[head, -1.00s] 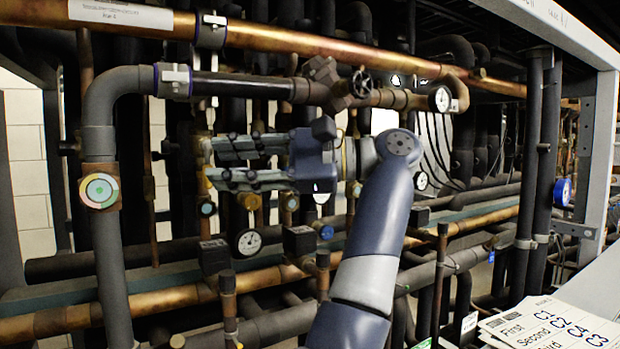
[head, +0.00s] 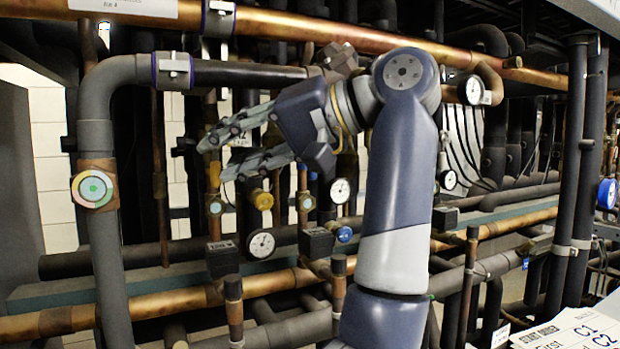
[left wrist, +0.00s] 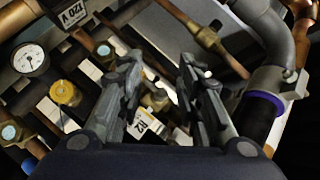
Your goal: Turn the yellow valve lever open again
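My left gripper (head: 216,158) is in front of the pipes, its fingers pointing left and slightly down in the head view. In the left wrist view the gripper (left wrist: 159,62) is open, with nothing held between its fingers. A brass fitting (left wrist: 156,98) shows behind the gap, apart from the fingers as far as I can see. A round yellow knob (head: 263,200) sits just below the fingers in the head view; a yellow knob (left wrist: 65,93) also shows left of the fingers in the left wrist view. I cannot make out a clear yellow lever; the fingers may hide it. My right gripper is not in view.
A thick dark pipe (head: 99,260) with a round green-ringed gauge (head: 93,189) stands at the left. A copper pipe (head: 300,40) crosses above the gripper. A white dial gauge (head: 261,244) sits below. Printed sheets (head: 575,328) lie at the lower right.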

